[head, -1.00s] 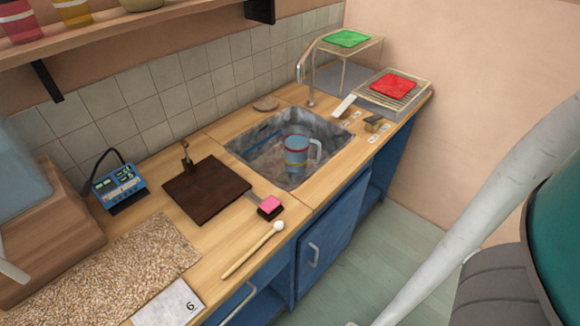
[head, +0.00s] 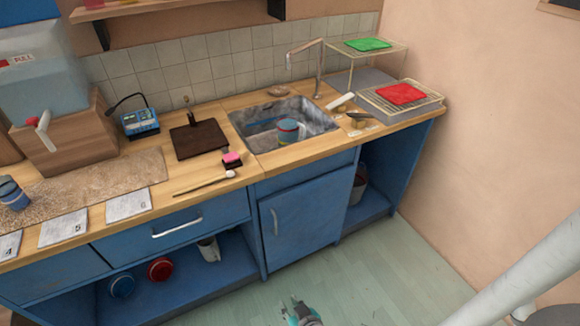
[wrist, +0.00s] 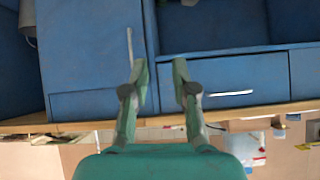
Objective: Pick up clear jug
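The clear jug (head: 287,133) looks bluish and see-through, with a coloured band and a handle on its right side. It stands in the grey metal sink (head: 252,113); its base is partly hidden by the sink's front rim. My gripper (head: 303,312) shows at the bottom edge of the head view, low in front of the cabinets and well apart from the jug. In the wrist view my gripper (wrist: 159,70) has its two green fingers apart with nothing between them. The jug is not recognisable in the wrist view.
The blue cabinet door (head: 305,218) and drawer (head: 175,222) stand below the wooden counter. A tall tap (head: 319,70) rises behind the sink. A drying rack (head: 400,104) with a red cloth is to its right. A wooden beater (head: 205,183) lies left. The floor (head: 375,275) is clear.

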